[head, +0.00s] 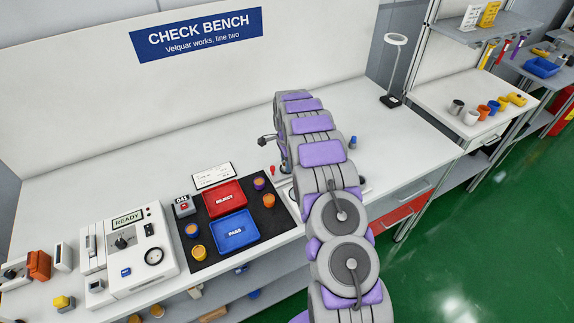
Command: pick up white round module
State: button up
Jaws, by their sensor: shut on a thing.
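My arm reaches over the white bench, and its links cover most of my gripper (284,163). Only a small dark part of it shows at the left edge of the arm, low over the bench. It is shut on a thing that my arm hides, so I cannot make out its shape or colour.
A red reject tray (224,197) and a blue pass tray (236,231) lie on the mat. A tester (130,250) stands left of it. A lamp (393,70) stands at the back right. Coloured cups (484,110) stand on a bench at right.

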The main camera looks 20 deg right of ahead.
jog(key=shift+r, duration=0.1)
jog(key=shift+r+p, duration=0.45)
jog(key=shift+r, duration=1.05)
jog(key=shift+s+r, duration=0.15)
jog(key=shift+r, duration=0.15)
jog(key=s, duration=0.5)
jog(key=s+p, duration=0.1)
jog(key=s, duration=0.4)
jog(key=s+r+p, duration=0.1)
jog(key=s, duration=0.4)
jog(key=shift+s+a+r, duration=0.1)
jog(key=shift+s+a, duration=0.05)
jog(key=shift+s, duration=0.25)
